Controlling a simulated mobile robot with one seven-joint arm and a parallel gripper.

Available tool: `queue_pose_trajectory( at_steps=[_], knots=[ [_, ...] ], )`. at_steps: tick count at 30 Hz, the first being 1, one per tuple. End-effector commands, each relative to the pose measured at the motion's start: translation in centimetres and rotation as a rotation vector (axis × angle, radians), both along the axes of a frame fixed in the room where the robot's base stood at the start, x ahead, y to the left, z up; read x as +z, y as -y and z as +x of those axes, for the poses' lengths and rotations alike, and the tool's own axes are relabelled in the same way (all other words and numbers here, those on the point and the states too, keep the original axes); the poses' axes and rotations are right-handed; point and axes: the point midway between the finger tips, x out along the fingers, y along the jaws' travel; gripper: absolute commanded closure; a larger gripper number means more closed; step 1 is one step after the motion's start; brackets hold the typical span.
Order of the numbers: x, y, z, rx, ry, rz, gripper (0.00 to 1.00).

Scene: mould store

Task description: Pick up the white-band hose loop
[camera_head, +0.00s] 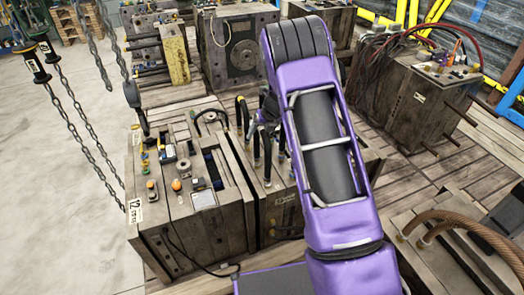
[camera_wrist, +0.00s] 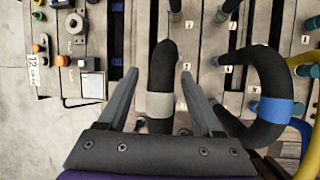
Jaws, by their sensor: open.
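The white-band hose loop (camera_wrist: 161,104) is a black hose with a pale whitish band, standing up from the mould block in the wrist view. My gripper (camera_wrist: 160,72) is open, with one finger on each side of this loop. The loop's top end lies between the fingertips, and small gaps show on both sides. The lower part of the loop is hidden behind the gripper body. In the head view my purple arm covers much of this area, and I cannot tell which of the black hoses there has the white band.
A blue-band hose loop (camera_wrist: 272,108) curves close to the right of my gripper. A yellow hose (camera_wrist: 310,155) is at the far right. Knobs and an orange button (camera_wrist: 62,60) sit on the left block. Another mould block with red cables (camera_head: 405,95) stands at right.

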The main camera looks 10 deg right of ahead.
Motion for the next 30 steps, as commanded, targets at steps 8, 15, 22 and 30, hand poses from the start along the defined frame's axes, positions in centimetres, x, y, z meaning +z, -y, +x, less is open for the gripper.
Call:
queue_pose_trajectory(
  at_steps=[8,15,22,30],
  knots=[
    [-0.45,-0.15,0.24,0.000,0.001,0.000,0.33],
    [-0.44,-0.14,0.22,0.000,0.001,0.000,0.73],
    [-0.43,-0.15,0.21,0.000,0.001,0.000,1.00],
    [-0.35,-0.15,0.25,0.000,0.002,0.000,1.00]
  ],
)
